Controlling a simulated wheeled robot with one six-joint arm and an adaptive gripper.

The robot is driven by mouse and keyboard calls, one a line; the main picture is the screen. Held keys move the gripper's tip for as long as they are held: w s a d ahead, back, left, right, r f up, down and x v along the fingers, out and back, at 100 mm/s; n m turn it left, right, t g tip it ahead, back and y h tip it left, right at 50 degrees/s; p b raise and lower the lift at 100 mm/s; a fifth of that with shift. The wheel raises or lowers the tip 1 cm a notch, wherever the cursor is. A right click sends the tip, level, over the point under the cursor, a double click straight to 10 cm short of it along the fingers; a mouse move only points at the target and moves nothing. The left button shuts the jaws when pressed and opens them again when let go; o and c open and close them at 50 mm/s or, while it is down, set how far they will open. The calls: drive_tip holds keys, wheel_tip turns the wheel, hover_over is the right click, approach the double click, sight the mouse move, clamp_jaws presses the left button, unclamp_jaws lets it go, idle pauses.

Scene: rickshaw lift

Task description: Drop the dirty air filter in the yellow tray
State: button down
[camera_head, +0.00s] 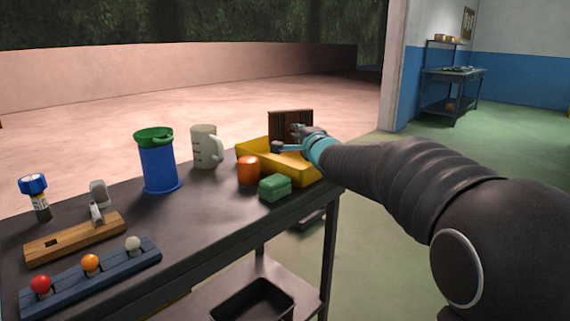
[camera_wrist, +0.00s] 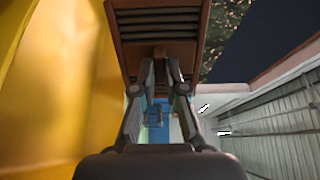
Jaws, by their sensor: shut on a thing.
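The dirty air filter (camera_head: 290,124) is a dark brown, ridged panel with a reddish-brown frame, held upright at the far end of the table. It also fills the top middle of the wrist view (camera_wrist: 160,38). My gripper (camera_head: 297,139) is shut on a small tab at the filter's edge, and its two fingers (camera_wrist: 160,75) meet there in the wrist view. The yellow tray (camera_head: 258,149) is at the table's far right corner, with the filter over or just behind it. Its yellow wall (camera_wrist: 60,80) fills the left of the wrist view. I cannot tell whether the filter touches the tray.
An orange cylinder (camera_head: 248,171) and a green box (camera_head: 275,187) stand close in front of the tray. A black bin (camera_head: 254,301) is on the lower shelf.

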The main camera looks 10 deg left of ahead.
drive_tip(key=c, duration=1.1)
unclamp_jaws()
drive_tip(key=shift+c, duration=0.2)
drive_tip(key=v, duration=1.2)
drive_tip(key=shift+r, duration=0.1)
